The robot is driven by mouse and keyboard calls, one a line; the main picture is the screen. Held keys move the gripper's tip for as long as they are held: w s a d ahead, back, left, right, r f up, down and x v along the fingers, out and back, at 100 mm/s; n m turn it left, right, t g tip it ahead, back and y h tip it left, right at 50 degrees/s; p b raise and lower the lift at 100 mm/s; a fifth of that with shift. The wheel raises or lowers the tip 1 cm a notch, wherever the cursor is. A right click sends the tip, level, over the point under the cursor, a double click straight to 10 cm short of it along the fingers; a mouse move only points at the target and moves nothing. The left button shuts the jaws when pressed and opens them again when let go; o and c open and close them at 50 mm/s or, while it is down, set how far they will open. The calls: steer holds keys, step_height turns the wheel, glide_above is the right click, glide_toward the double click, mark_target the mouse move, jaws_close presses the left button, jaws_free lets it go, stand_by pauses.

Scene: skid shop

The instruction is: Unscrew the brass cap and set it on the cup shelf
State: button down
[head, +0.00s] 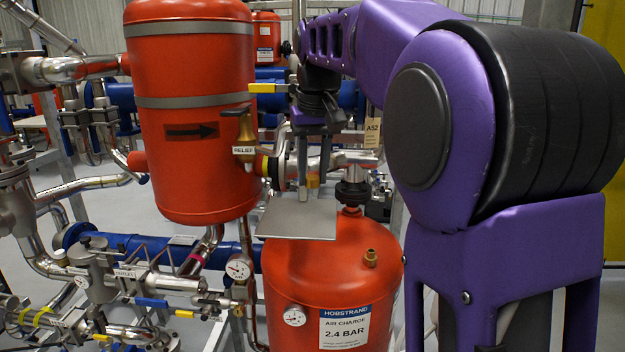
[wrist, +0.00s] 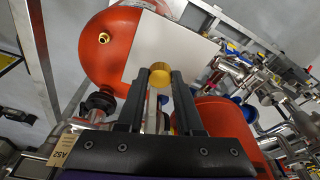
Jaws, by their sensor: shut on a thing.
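The brass cap (wrist: 160,74) is between my fingertips in the wrist view, and my gripper (wrist: 160,79) is shut on it. In the head view my gripper (head: 308,190) points down over the thin grey plate, which looks like the cup shelf (head: 298,222); the cap is mostly hidden there. The shelf (wrist: 172,50) lies behind the cap in the wrist view. I cannot tell whether the cap touches it. The brass fitting (head: 370,258) on top of the red tank (head: 330,275) stands bare, its open end (wrist: 104,38) showing in the wrist view.
A second red tank (head: 190,110) hangs left of my gripper, with a brass relief valve (head: 245,135) close by. Pipes and gauges crowd the left.

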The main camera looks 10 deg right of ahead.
steer(key=shift+w, duration=0.2)
steer(key=b, duration=0.1)
glide_above(311, 225)
steer(key=shift+s+f, duration=0.2)
steer(key=shift+f, duration=1.15)
steer(key=shift+s+f, duration=0.15)
steer(key=shift+f, duration=1.2)
steer(key=shift+p, duration=0.45)
steer(key=shift+f, duration=0.1)
steer(key=shift+f+b, duration=0.5)
steer(key=shift+f, duration=0.2)
steer(key=shift+f, duration=0.15)
steer(key=shift+f+b, duration=0.45)
steer(key=shift+f, duration=0.25)
steer(key=shift+f, duration=0.1)
